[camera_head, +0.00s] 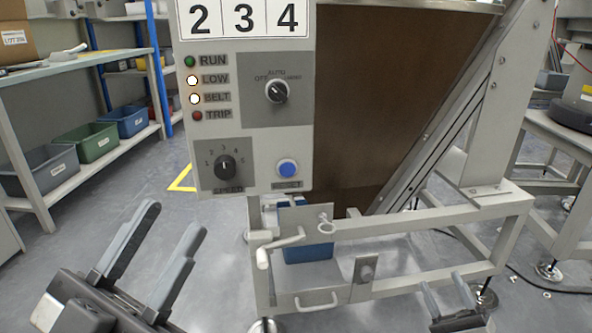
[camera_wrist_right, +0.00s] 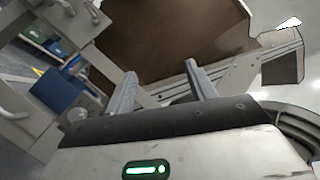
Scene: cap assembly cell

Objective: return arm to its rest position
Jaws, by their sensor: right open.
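My left gripper (camera_head: 163,252) is at the lower left of the head view, its two grey fingers apart with nothing between them. My right gripper (camera_head: 446,291) is at the lower right of the head view, in front of the machine frame. Its fingers are apart and empty, and they also show in the right wrist view (camera_wrist_right: 158,82). Neither gripper appears to touch anything.
The control panel (camera_head: 247,100) carries knobs, lamps and a blue button. Below it, a blue bin (camera_head: 308,250) sits in the machine's pale frame (camera_head: 430,217). A shelf (camera_head: 75,68) with several bins stands at left. Grey floor (camera_head: 100,207) is open between them.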

